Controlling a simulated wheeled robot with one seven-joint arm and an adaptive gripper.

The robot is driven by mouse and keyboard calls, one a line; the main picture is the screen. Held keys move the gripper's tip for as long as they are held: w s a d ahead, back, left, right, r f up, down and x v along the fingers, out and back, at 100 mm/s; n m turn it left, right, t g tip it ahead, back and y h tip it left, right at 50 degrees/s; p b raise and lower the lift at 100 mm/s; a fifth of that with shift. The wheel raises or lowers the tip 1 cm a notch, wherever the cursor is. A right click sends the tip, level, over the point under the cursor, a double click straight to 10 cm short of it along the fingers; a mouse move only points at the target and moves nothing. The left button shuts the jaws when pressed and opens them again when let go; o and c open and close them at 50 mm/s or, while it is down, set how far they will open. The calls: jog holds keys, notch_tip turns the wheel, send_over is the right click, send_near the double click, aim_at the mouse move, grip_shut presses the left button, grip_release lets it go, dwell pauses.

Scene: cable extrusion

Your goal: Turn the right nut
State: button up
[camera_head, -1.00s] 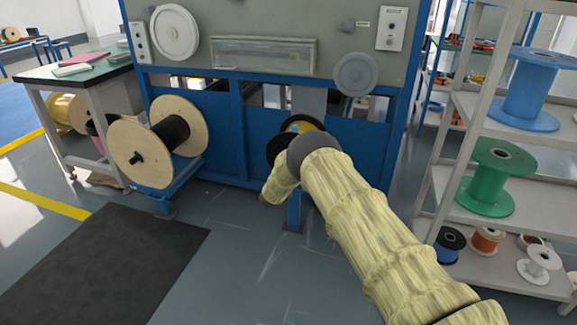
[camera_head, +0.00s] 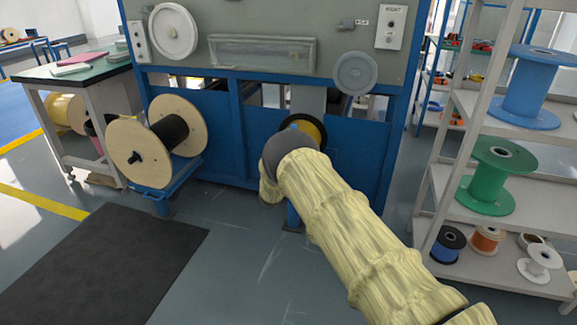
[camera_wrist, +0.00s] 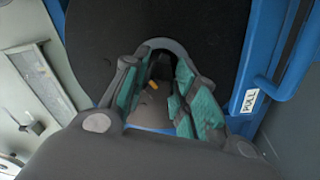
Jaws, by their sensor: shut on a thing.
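The black-and-yellow spool (camera_head: 312,127) sits at the right lower bay of the blue machine, partly hidden by my sleeved arm. In the wrist view its black flange (camera_wrist: 205,30) fills the top middle. My gripper (camera_wrist: 158,82) faces this flange, its teal-padded fingers closed around a small dark part, which I take to be the right nut (camera_wrist: 151,90). The nut is mostly hidden between the fingers; a small orange mark shows there. In the head view my gripper is hidden behind my arm.
A blue bar with a PULL label (camera_wrist: 249,101) is close on the right in the wrist view. A wooden-flanged spool (camera_head: 140,152) stands at left. A shelf (camera_head: 490,255) with several spools is at right. The floor in front is clear around a dark mat (camera_head: 105,265).

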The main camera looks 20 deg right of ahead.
jog(key=n+b, duration=0.1)
jog(key=n, duration=0.4)
jog(key=shift+f+n, duration=0.1)
jog(key=shift+n, duration=0.3)
jog(key=n+b, duration=0.1)
jog(key=n, duration=0.5)
jog(key=shift+r, duration=0.2)
jog(key=o, duration=1)
jog(key=shift+r, duration=0.1)
jog(key=v, duration=1.2)
